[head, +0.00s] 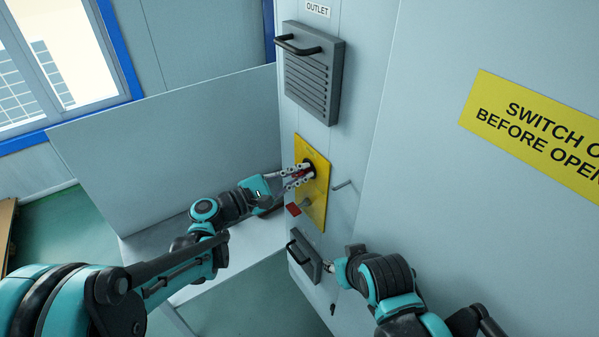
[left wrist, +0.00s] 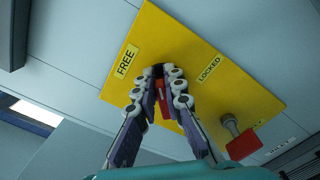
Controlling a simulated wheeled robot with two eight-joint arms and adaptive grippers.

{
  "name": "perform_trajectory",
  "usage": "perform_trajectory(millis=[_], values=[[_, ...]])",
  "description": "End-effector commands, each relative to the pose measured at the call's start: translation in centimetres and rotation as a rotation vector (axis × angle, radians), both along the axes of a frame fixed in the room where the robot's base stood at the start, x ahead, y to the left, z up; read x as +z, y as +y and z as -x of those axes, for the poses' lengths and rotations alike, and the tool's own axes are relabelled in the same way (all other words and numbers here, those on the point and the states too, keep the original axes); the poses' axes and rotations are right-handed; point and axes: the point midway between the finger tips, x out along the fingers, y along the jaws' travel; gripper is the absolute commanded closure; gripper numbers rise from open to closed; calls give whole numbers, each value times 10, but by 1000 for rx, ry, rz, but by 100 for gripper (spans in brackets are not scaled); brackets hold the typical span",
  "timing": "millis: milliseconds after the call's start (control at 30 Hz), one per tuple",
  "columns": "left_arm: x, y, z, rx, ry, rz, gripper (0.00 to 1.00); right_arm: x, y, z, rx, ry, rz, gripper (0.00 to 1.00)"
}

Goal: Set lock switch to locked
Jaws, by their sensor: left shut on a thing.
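The yellow switch plate (head: 318,212) is on the light panel; the left wrist view shows it (left wrist: 208,45) from close up with a FREE label (left wrist: 127,61) and a LOCKED label (left wrist: 209,69). My left gripper (head: 308,170) is at the upper part of the plate, shut on the red lock switch (left wrist: 165,108) between the two labels. The fingers cover most of the switch, and I cannot tell which label it points to. My right gripper (head: 329,267) is beside a small grey handled box (head: 303,257) low on the panel; its fingers are mostly hidden.
A grey peg (left wrist: 230,123) and a red tag (left wrist: 244,146) are on the plate's lower part. A thin metal rod (head: 345,184) sticks out right of the plate. A louvred grey box (head: 312,85) with a black handle is above, under an OUTLET label (head: 317,9).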

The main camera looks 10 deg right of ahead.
Motion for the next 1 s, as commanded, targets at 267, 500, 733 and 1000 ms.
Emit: perform_trajectory(millis=[267, 500, 733, 1000], values=[[-6, -1, 4, 0, -243, -101, 100, -5, 0, 0, 0, 0, 0, 60], [-10, -2, 5, -1, -442, -184, 100, -9, 0, 0, 0, 0, 0, 60], [-13, -2, 6, -1, -594, -245, 100, -11, 0, 0, 0, 0, 0, 60], [-15, -2, 6, -1, -699, -288, 100, -13, 0, 0, 0, 0, 0, 60]])
